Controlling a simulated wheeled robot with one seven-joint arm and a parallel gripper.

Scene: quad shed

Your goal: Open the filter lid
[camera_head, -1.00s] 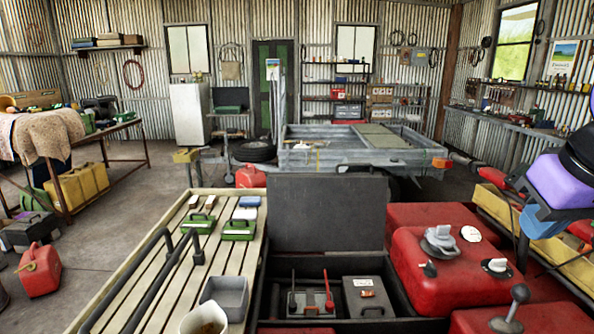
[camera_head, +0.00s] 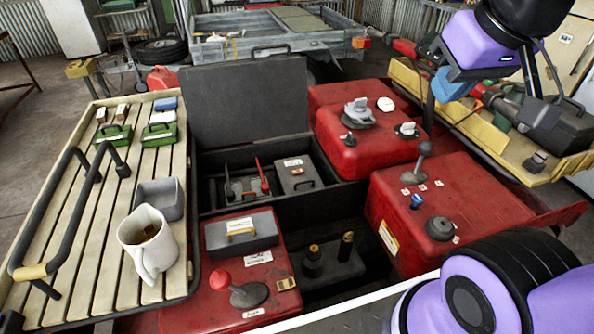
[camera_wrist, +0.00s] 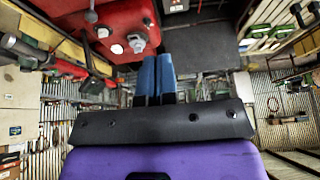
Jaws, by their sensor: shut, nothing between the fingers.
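A grey lid with a yellow handle (camera_head: 241,232) lies flat and closed on the red body at front centre-left of the head view. A white label sits on it and another beside it; their print is too small to read, so I cannot confirm that it is the filter lid. My gripper's blue fingers (camera_wrist: 157,60) are together and empty in the wrist view. In the head view my gripper (camera_head: 455,86) hangs at the upper right, well away from the lid and touching nothing.
A red knob lever (camera_head: 245,290) stands just in front of the lid. A slatted rack (camera_head: 100,240) with a white mug (camera_head: 148,243) is to its left. An upright black panel (camera_head: 245,105) stands behind. Red tanks (camera_head: 365,145) with caps and levers fill the right.

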